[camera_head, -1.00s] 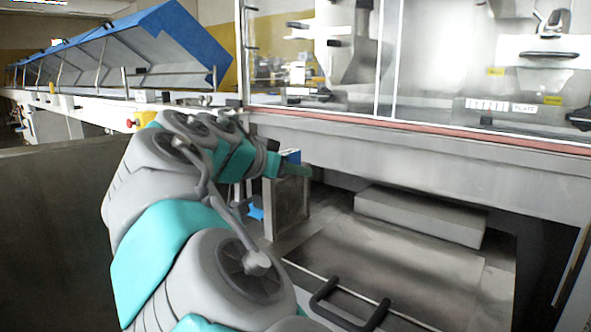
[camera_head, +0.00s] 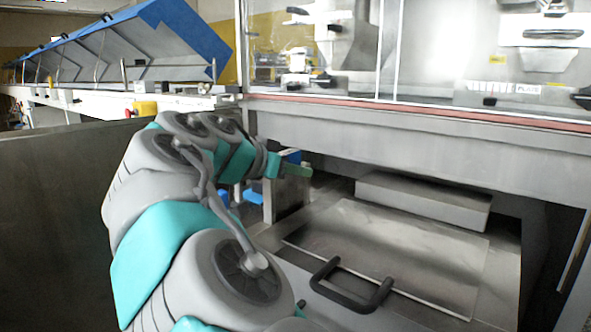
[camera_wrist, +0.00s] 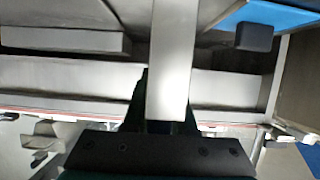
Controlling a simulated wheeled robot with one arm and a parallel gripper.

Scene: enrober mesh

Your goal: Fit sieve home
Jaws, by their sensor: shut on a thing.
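My gripper (camera_head: 299,169) is at the end of the arm, in front of the machine's left side. Its green fingers show just past the last joint, partly hidden by my arm. In the wrist view my gripper (camera_wrist: 166,122) is shut on a plain grey metal strip (camera_wrist: 172,55), which runs straight out from between the fingers. A grey upright metal piece (camera_head: 290,197) shows just below the fingers in the head view. I cannot tell whether it is the held piece, or which part is the sieve; no mesh is visible.
A flat metal sheet (camera_head: 390,250) lies in the low bay, with a black handle (camera_head: 350,287) at its front. A grey block (camera_head: 425,201) lies behind it. The machine's beam (camera_head: 420,150) overhangs the bay. A dark panel (camera_head: 60,190) stands left of my arm.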

